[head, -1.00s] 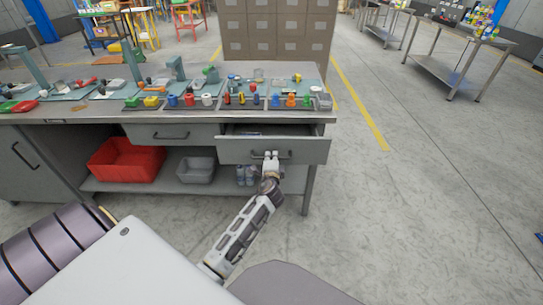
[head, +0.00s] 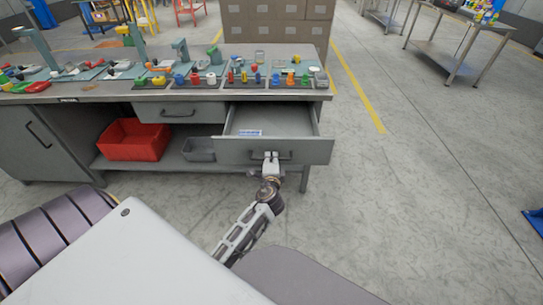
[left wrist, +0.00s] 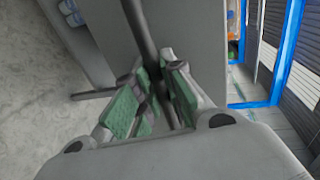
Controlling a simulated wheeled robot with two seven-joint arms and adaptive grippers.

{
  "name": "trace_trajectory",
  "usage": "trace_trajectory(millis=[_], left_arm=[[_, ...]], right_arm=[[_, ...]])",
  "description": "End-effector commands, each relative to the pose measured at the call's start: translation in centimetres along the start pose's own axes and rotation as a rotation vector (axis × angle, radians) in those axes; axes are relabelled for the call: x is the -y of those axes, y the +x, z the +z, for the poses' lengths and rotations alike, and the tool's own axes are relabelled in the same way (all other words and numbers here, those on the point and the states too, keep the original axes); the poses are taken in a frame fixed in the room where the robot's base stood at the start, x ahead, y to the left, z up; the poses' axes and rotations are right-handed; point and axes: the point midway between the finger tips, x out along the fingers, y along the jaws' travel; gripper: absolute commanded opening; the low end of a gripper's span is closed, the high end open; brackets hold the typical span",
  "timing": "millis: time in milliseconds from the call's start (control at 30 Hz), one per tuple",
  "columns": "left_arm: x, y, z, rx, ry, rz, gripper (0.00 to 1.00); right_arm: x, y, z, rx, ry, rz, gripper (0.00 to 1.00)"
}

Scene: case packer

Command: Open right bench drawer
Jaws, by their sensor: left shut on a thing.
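The right bench drawer (head: 235,153) stands pulled out from the bench, and its inside is visible from above. A small blue and white item (head: 250,133) lies inside it. My left gripper (head: 271,157) is at the middle of the drawer front, shut on the dark bar handle (head: 287,155). In the left wrist view the green-padded fingers (left wrist: 160,95) close around the dark handle bar (left wrist: 142,30), with the grey drawer front behind. My right gripper does not show in either view.
The left bench drawer (head: 180,112) is shut. A red bin (head: 133,142) and a grey bin (head: 199,149) stand on the lower shelf. The bench top (head: 100,97) carries several tools and coloured parts.

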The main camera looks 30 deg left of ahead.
Motion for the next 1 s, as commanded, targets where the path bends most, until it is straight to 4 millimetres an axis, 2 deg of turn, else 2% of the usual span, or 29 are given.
trace_trajectory(millis=[133, 367, 400, 567, 1000], left_arm=[[-0.1, -0.2, 0.0, 0.000, 0.000, 0.000, 0.00], [-0.1, -0.2, 0.0, 0.000, 0.000, 0.000, 0.00], [-0.1, -0.2, 0.0, 0.000, 0.000, 0.000, 0.12], [-0.1, -0.2, 0.0, 0.000, 0.000, 0.000, 0.33], [-0.1, -0.4, 0.0, 0.000, 0.000, 0.000, 0.34]], right_arm=[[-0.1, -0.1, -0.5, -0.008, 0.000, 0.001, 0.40], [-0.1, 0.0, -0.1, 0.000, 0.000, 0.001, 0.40], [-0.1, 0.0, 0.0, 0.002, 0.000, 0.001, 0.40], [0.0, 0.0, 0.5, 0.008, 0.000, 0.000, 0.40], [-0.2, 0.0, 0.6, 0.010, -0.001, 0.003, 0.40]])
